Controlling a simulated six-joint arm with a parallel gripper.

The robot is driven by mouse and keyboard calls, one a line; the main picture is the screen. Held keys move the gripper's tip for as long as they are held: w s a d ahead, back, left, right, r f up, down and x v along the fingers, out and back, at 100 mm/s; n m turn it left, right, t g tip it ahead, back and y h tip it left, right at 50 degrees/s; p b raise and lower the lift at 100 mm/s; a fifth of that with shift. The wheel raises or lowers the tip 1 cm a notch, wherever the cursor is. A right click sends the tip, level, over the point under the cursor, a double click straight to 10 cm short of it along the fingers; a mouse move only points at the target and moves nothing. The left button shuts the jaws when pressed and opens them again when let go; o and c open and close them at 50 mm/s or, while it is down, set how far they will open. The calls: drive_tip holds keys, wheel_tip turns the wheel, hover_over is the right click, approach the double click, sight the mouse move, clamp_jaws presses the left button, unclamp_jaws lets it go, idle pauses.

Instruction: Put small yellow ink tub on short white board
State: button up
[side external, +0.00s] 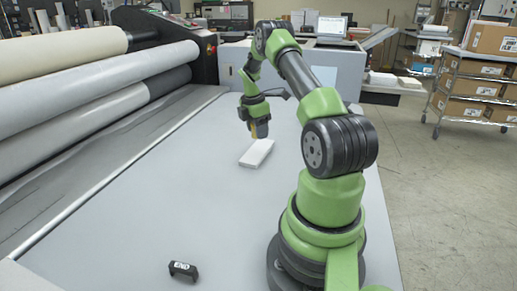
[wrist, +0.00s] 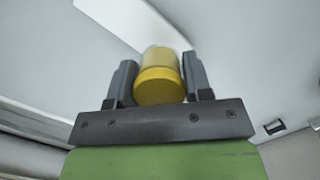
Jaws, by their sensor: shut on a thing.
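The small yellow ink tub (wrist: 160,85) is between the two dark fingers of my gripper (wrist: 158,68), which is shut on it. In the side view the tub (side external: 263,131) shows as a small yellow patch under my gripper (side external: 258,127), partly hidden by it. The short white board (side external: 256,154) lies flat on the table just below and in front of the tub in that view. In the wrist view a white board (wrist: 122,22) shows at the top, partly hidden behind the tub. I cannot tell whether the tub touches the board.
A small black bracket-like object (side external: 183,270) lies at the table's near edge; it also shows in the wrist view (wrist: 274,127). Large rolls (side external: 110,95) run along the table's left side. The grey table (side external: 150,210) is clear between the board and the black object.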

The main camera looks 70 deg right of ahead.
sight(259, 155)
drive_tip(key=shift+f, duration=3.15)
drive_tip(key=shift+f, duration=0.15)
drive_tip(key=o, duration=0.9)
